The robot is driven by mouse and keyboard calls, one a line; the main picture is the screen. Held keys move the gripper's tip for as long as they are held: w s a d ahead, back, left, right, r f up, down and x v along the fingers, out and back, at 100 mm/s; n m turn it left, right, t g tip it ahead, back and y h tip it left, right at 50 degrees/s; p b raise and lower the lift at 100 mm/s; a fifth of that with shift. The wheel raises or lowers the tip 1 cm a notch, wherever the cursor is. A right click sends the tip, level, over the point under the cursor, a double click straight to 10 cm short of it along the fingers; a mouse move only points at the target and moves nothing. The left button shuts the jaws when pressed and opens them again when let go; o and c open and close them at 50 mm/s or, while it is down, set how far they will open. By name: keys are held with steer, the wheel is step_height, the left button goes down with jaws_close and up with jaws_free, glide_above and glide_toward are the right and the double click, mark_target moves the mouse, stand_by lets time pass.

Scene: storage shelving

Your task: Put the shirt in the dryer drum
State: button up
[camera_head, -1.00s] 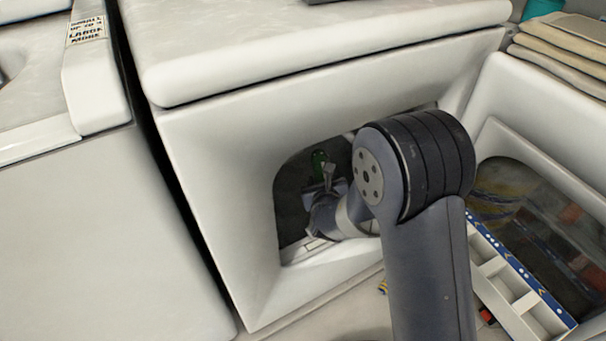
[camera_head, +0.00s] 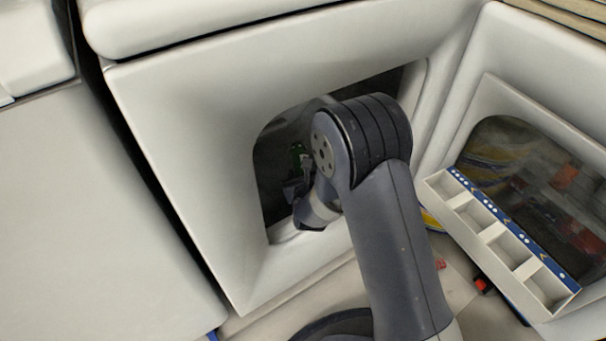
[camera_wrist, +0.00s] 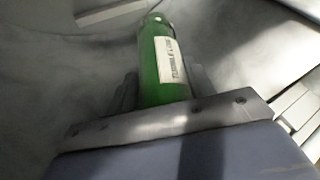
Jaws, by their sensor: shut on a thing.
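The dryer (camera_head: 165,100) has a pale front with a dark opening into its drum (camera_head: 270,165). My gripper (camera_head: 296,182) is inside the opening, near its left side. It is shut on a green cylinder (camera_head: 297,156) that looks like a bottle. In the wrist view my gripper's fingers (camera_wrist: 163,90) stand on either side of the green cylinder (camera_wrist: 152,55), which has a white label and a rounded top. Dim grey drum surface (camera_wrist: 75,70) lies around it. I see no shirt. My arm hides the right part of the opening.
A second machine (camera_head: 525,165) with a window stands at right. A white, blue-edged rack (camera_head: 495,232) with several compartments stands before it. Small red objects (camera_head: 483,285) lie on the floor. Another white appliance (camera_head: 90,200) stands close at left.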

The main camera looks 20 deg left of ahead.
steer(key=shift+r, duration=0.1)
steer(key=shift+f, duration=0.6)
steer(key=o, duration=1.1)
steer(key=shift+r, duration=0.65)
steer(key=p+v, duration=0.4)
steer(key=v, duration=0.8)
steer(key=shift+f, duration=0.1)
